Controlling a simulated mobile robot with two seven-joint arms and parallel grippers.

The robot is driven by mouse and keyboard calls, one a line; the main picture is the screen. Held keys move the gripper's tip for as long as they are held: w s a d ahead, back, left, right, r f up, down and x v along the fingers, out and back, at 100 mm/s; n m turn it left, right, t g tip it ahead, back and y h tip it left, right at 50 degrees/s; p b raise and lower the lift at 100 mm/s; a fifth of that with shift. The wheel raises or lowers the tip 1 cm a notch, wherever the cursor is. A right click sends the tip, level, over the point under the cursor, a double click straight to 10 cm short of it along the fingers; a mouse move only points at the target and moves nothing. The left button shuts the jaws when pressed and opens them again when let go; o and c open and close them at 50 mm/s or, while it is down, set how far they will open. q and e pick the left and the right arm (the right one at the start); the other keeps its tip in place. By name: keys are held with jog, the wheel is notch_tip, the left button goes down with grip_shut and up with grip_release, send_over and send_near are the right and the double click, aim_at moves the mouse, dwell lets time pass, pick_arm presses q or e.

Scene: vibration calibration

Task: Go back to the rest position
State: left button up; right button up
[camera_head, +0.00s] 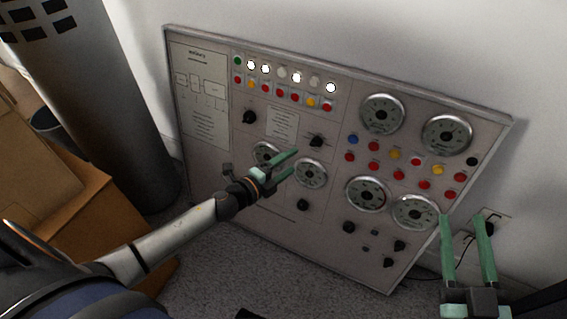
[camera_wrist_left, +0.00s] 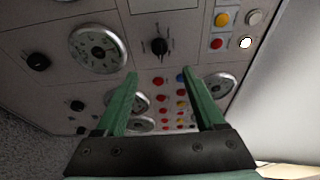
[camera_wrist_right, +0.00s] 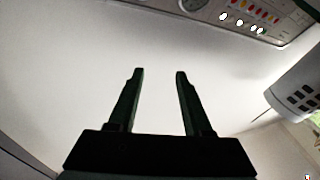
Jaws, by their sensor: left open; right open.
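My left gripper (camera_head: 284,167) is open and empty in front of the middle of a grey control panel (camera_head: 215,170). In the left wrist view its two green fingers (camera_wrist_left: 160,85) point at the panel, with a black knob (camera_wrist_left: 158,46) showing beyond and between them. I cannot tell from the pictures whether a finger touches the panel. My right gripper (camera_head: 466,217) is open and empty by the panel's lower right edge. In the right wrist view its fingers (camera_wrist_right: 158,75) have only pale wall between them.
The panel carries round gauges (camera_head: 382,114), red buttons (camera_head: 373,147), white lit lamps (camera_head: 331,88) and black knobs (camera_head: 250,117). A cardboard box (camera_head: 75,225) and a dark grey cylinder (camera_head: 95,90) stand at the left. A wall socket (camera_head: 490,228) with a plug is behind my right gripper.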

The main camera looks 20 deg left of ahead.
pick_arm(q)
jog(key=shift+v, duration=0.8)
pick_arm(e)
jog(key=shift+f+g, duration=0.3)
jog(key=shift+f, duration=0.35)
pick_arm(q)
jog(key=s+d+r+n+t+p, duration=0.15)
jog(key=s+d+r+n, duration=0.25)
jog(key=s+r+n, duration=0.4)
jog(key=s+d+r+n+t, duration=0.2)
jog(key=s+d+r+n, duration=0.3)
jog(key=r+n, duration=0.4)
jog(key=s+a+f+n+g+y+p, duration=0.2)
jog(key=s+f+g+p, duration=0.4)
jog(key=p, duration=1.5)
jog(key=s+a+g, duration=0.1)
jog(key=s+g, duration=0.2)
jog(key=shift+s+a+y+p, duration=0.3)
jog(key=shift+s+a+p, duration=0.05)
jog(key=shift+s, duration=0.05)
pick_arm(e)
jog(key=s+d+f+m+g+h, duration=0.2)
jog(key=s+f+m+g+h, duration=0.2)
jog(key=s+g, duration=0.5)
notch_tip(320, 180, down, 2)
jog(key=shift+d+f, duration=0.2)
jog(key=shift+d, duration=0.1)
